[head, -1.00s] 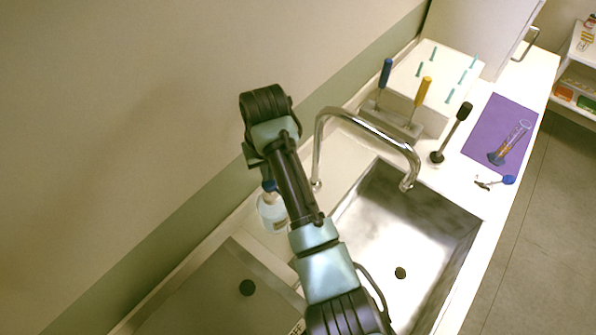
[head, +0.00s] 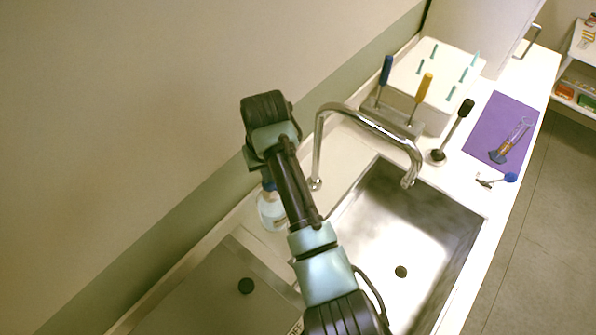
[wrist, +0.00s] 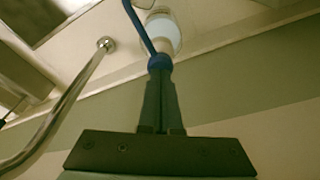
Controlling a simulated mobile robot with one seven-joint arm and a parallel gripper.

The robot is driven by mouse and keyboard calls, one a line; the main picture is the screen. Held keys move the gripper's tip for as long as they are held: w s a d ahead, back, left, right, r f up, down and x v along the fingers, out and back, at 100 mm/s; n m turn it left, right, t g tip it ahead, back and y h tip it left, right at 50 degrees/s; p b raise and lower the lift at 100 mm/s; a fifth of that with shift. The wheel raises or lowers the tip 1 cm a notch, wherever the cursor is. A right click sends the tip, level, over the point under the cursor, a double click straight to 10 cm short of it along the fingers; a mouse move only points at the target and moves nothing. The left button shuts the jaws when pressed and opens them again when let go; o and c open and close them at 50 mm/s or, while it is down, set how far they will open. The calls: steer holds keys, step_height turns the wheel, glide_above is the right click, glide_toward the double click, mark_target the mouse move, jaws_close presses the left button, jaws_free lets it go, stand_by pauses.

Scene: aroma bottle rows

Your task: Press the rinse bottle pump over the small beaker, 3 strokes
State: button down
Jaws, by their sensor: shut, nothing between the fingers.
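The rinse bottle (head: 271,213), whitish with a blue pump head (head: 268,186), stands on the counter behind the sink, partly covered by my arm. In the wrist view, the white bottle (wrist: 165,33) lies beyond my fingertips, with its blue pump head (wrist: 159,62) and long blue spout (wrist: 137,22) toward the upper left. My gripper (wrist: 160,72) is shut and empty. Its tips are at the pump head; whether they touch or press it, I cannot tell. In the head view my arm hides the fingers. I cannot make out the small beaker.
The curved metal faucet (head: 368,120) rises close right of my arm, and also shows in the wrist view (wrist: 70,100). The sink (head: 440,230) is empty. A screwdriver rack (head: 397,124), a black-handled tool (head: 455,130) and a purple mat (head: 512,112) with a cylinder lie farther right. The wall is close behind.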

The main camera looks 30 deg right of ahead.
steer(key=shift+f, duration=0.45)
steer(key=shift+s, duration=0.1)
steer(key=shift+w+p+v, duration=0.15)
steer(key=shift+p+v, duration=0.55)
steer(key=shift+v, duration=0.05)
steer(key=shift+w+p+v, duration=0.15)
steer(key=shift+p+v, duration=0.55)
steer(key=shift+v, duration=0.05)
steer(key=shift+w, duration=0.1)
